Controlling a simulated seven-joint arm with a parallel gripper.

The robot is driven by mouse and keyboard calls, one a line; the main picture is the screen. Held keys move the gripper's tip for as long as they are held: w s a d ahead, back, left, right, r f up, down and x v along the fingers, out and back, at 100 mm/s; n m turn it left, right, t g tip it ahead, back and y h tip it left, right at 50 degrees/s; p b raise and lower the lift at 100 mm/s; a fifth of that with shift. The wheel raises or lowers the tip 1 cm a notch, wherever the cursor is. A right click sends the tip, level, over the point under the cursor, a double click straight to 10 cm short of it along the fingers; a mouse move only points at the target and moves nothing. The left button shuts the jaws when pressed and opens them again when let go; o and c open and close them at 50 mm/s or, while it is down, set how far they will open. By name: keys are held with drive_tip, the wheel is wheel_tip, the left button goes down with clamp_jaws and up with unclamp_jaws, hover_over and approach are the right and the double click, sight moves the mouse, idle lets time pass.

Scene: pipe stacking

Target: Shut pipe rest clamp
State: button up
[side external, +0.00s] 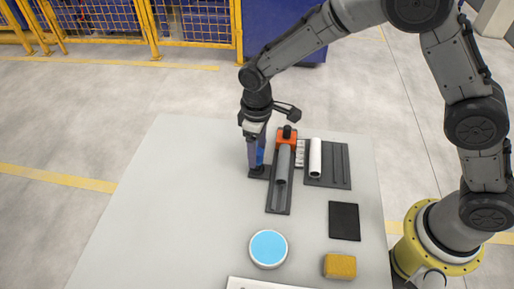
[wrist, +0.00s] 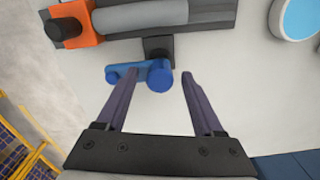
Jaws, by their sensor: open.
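A grey pipe (side external: 283,165) lies in a dark rest (side external: 278,203), with an orange block (side external: 287,137) and black knob at its far end. In the wrist view the orange block (wrist: 82,22) and grey pipe (wrist: 150,15) are at the top. Left of the rest, a blue lever (wrist: 122,74) with a round end (wrist: 159,76) stands by a black base (wrist: 158,46). My gripper (side external: 257,164) points down over it. In the wrist view my gripper (wrist: 160,73) is open, its fingers on either side of the round end. I cannot tell whether they touch it.
A white pipe (side external: 315,158) lies on a dark rack (side external: 340,166) to the right. A black square (side external: 344,221), a yellow block (side external: 340,266) and a blue-topped disc (side external: 268,247) are nearer the front. The table's left side (side external: 160,200) is clear.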

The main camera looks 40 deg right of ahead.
clamp_jaws()
idle(1.4)
